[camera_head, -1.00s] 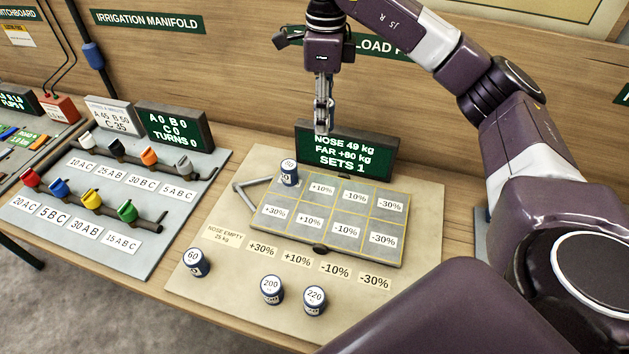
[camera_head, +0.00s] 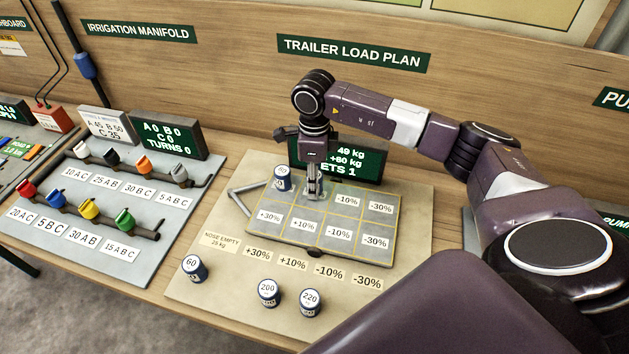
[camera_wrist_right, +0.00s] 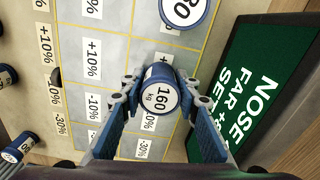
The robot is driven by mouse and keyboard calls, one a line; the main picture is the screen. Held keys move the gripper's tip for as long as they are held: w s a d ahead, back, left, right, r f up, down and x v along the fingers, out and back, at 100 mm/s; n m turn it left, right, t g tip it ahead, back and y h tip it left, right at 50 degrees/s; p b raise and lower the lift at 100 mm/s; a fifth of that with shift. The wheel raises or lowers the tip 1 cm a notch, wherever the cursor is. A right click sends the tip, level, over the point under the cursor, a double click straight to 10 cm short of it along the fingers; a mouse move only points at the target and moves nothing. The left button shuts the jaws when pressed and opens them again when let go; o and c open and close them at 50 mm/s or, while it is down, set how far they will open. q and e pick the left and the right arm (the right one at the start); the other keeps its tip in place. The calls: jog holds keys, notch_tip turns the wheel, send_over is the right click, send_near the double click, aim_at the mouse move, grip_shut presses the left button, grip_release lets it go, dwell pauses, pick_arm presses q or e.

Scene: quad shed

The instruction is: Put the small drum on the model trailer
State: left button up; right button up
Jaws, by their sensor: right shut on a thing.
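The model trailer (camera_head: 322,245) is a grey deck with a yellow grid, percent labels and a drawbar at its left. My right gripper (camera_head: 314,194) is over the back row of the deck, at the second cell from the left. In the wrist view my right gripper (camera_wrist_right: 156,88) is shut on a small blue drum with a white top marked 160 kg (camera_wrist_right: 158,102). In the head view the fingers largely hide this drum. I cannot tell whether it touches the deck. Another small drum (camera_head: 283,179) stands in the back left cell, beside the held one. My left gripper is out of view.
A 60 drum (camera_head: 194,269), a 200 drum (camera_head: 269,293) and a 220 drum (camera_head: 310,302) stand on the board in front of the trailer. A green display (camera_head: 362,164) stands close behind the deck. The irrigation manifold (camera_head: 95,209) is to the left.

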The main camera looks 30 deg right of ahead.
jog(key=shift+f, duration=0.5)
jog(key=shift+f, duration=0.1)
jog(key=o, duration=1.2)
jog(key=shift+r, duration=0.3)
notch_tip(320, 180, up, 10)
jog(key=b, duration=0.3)
jog(key=shift+r, duration=0.2)
jog(key=shift+r+b, duration=0.35)
jog(key=shift+r, duration=0.3)
